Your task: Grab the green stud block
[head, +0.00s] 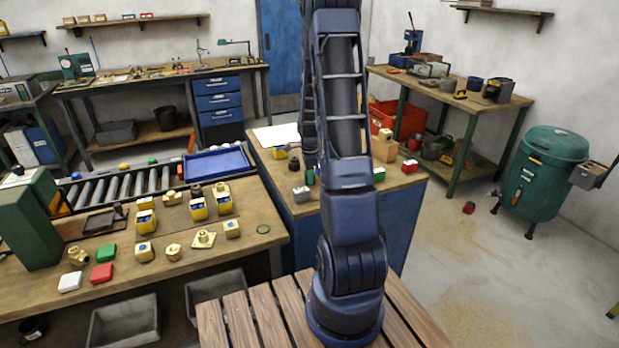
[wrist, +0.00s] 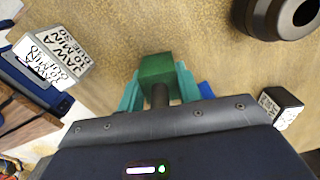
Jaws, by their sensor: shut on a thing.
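In the wrist view, a dark green block (wrist: 157,68) with a dark round stud below it sits between the teal fingers of my gripper (wrist: 158,88). The fingers are close on both sides of the stud, shut on the piece. The wooden worktop lies behind it; I cannot tell whether the block touches it. In the head view my arm hides most of the gripper and the held block; a bit of teal finger shows left of the arm.
A labelled white block (wrist: 50,62) stands left of my gripper. A dark round part (wrist: 288,16) is at upper right, and a black block with a white label (wrist: 281,106) at right. Another green block (head: 379,174) lies on the cabinet top, right of my arm.

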